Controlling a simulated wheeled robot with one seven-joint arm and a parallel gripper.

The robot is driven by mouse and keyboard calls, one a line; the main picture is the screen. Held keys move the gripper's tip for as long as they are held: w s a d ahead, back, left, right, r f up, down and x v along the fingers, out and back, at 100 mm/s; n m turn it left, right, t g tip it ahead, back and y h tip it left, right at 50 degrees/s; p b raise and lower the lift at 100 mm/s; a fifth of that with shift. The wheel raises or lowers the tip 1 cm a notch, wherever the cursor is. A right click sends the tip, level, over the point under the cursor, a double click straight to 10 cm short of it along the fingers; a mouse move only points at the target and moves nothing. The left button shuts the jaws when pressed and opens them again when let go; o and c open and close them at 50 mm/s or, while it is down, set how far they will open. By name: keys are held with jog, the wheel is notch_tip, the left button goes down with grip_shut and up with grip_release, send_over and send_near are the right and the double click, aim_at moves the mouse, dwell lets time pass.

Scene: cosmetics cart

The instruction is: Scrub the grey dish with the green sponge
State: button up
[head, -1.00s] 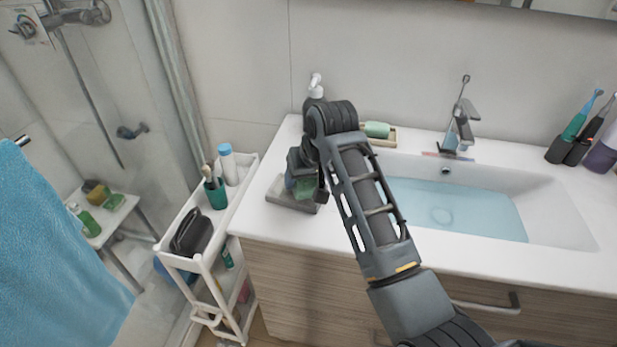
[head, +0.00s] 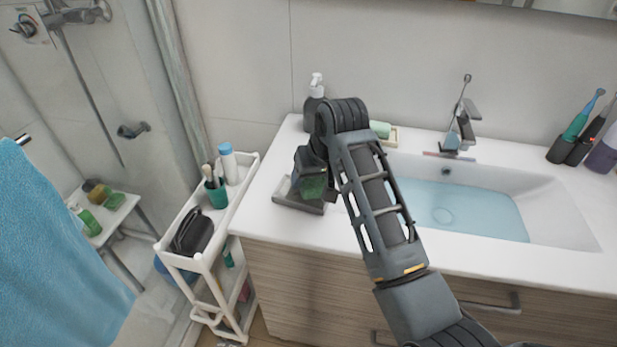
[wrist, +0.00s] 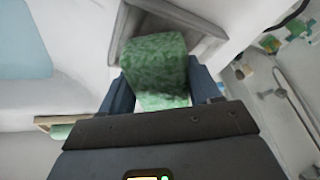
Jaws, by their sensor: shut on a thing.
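The green sponge (wrist: 155,65) is between the two fingers of my gripper (wrist: 158,92), which is shut on it. In the head view the sponge (head: 313,187) is low over the grey dish (head: 287,198), at its right part. The dish lies on the white counter left of the basin, and it also shows in the wrist view (wrist: 195,22) behind the sponge. I cannot tell whether the sponge touches the dish floor. My arm and gripper hide part of the dish.
A basin with water (head: 450,208) is to the right. A soap dispenser (head: 315,100) and a small tray with a pale green soap (head: 380,129) stand behind my arm. A white cart (head: 245,175) stands left of the counter. The counter's front left is clear.

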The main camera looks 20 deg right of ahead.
jog(key=shift+w+r, duration=0.1)
jog(key=shift+r, duration=3.15)
jog(key=shift+d, duration=0.1)
